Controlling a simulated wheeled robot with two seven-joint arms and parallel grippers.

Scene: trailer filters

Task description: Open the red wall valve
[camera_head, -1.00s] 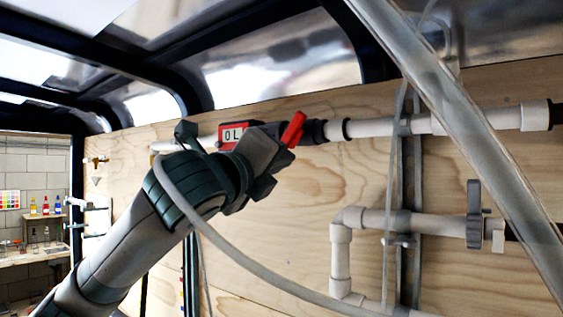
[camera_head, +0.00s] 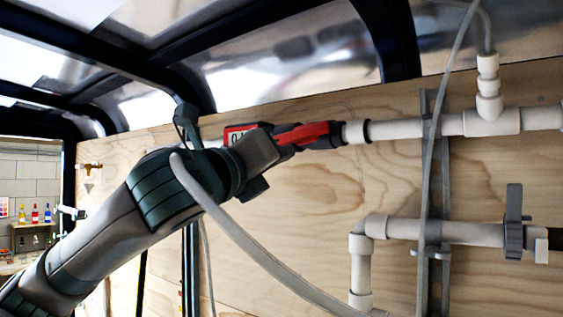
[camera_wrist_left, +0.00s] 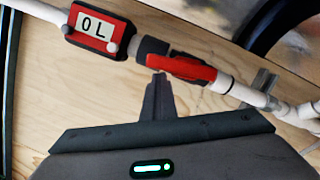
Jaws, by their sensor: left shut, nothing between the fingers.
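The red valve handle (camera_head: 304,134) sits on the white pipe along the plywood wall and lies nearly in line with the pipe. It also shows in the left wrist view (camera_wrist_left: 188,68), to the right of a dark valve fitting. My left gripper (camera_head: 284,150) is shut and empty, close to the handle; its body hides part of the valve in the head view. In the wrist view its closed fingertips (camera_wrist_left: 158,80) are just below the handle's left end; I cannot tell whether they touch it. My right gripper is not in view.
A red meter reading "0 L" (camera_wrist_left: 97,27) is on the pipe left of the valve. A lower white pipe (camera_head: 400,227) carries a grey valve handle (camera_head: 514,222). A vertical grey rail (camera_head: 437,180) stands to the right. Bare plywood lies below the valve.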

